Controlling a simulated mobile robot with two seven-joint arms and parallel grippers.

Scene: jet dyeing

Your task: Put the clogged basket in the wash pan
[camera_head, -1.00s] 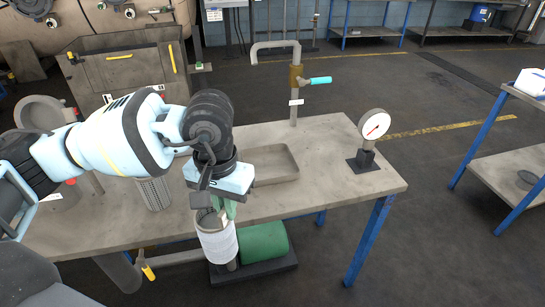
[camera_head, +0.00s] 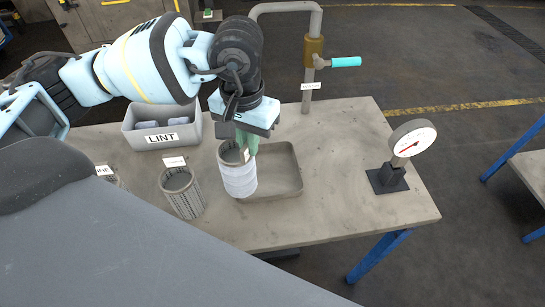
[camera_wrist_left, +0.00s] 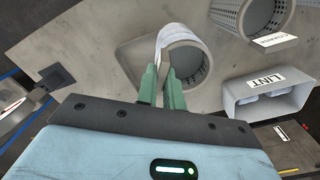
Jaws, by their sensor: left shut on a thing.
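The clogged basket (camera_head: 238,180) is a cylinder with a white coating around its side and an open grey rim. My left gripper (camera_head: 247,148) is shut on its rim; the green fingers (camera_wrist_left: 163,88) pinch the wall of the basket (camera_wrist_left: 173,36) in the left wrist view. The basket hangs roughly upright at the left part of the wash pan (camera_head: 286,188), a shallow grey tray on the table. It hides the pan's left side. I cannot tell whether its bottom touches the pan. My right gripper is not in view.
A bare mesh basket (camera_head: 186,198) with a tag stands left of the pan. A grey LINT bin (camera_head: 141,141) is behind it. A tap (camera_head: 314,55) rises behind the pan, and a dial gauge (camera_head: 410,140) stands right. Table between pan and gauge is clear.

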